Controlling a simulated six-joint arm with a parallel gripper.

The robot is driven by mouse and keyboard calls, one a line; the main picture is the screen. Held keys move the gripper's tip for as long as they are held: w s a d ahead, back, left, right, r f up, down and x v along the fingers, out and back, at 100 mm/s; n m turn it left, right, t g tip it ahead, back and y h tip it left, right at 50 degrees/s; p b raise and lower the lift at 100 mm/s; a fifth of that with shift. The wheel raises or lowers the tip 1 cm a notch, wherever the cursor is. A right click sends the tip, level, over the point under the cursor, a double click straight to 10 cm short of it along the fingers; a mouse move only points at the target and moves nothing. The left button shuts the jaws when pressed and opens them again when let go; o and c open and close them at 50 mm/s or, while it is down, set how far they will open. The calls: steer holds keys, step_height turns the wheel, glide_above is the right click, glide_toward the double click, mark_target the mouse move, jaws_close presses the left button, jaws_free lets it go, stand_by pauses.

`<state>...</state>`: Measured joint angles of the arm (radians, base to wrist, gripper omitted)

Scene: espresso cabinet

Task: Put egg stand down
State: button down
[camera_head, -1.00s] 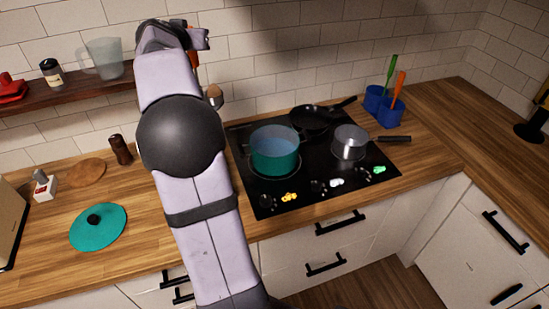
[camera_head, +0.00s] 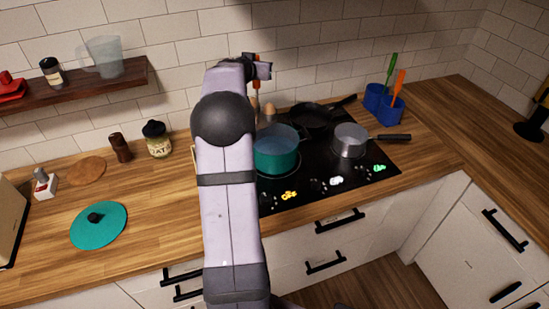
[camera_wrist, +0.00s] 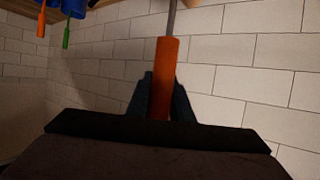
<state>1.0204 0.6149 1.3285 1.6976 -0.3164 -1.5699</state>
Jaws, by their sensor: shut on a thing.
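My gripper (camera_wrist: 162,95) is shut on the orange handle of the egg stand (camera_wrist: 165,62) in the wrist view, with a grey rod running on from the handle. In the head view my arm hides most of the gripper and stand. A bit of the orange handle shows beside my wrist (camera_head: 258,58). Below it, brown eggs on the stand (camera_head: 269,109) show just behind the teal pot (camera_head: 277,160). The stand's base is hidden, so I cannot tell whether it touches the surface below.
A black pan (camera_head: 312,117) and a steel saucepan (camera_head: 350,139) sit on the black cooktop (camera_head: 325,175). A blue utensil holder (camera_head: 384,106) stands at the back right. An oats jar (camera_head: 157,140) and a teal lid (camera_head: 98,225) are on the left counter, which has bare room.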

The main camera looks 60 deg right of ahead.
mark_target(264, 121)
steer(key=s+d+f, duration=0.3)
steer(key=s+f, duration=0.2)
steer(key=f, duration=0.3)
step_height(264, 121, down, 10)
stand_by(1.0)
steer(key=shift+f, duration=0.1)
steer(key=shift+f, duration=0.15)
steer(key=c, duration=1.7)
jaws_free()
steer(key=shift+a+f, duration=0.1)
steer(key=shift+c, duration=0.2)
steer(key=shift+o, duration=0.8)
steer(key=shift+r, duration=0.2)
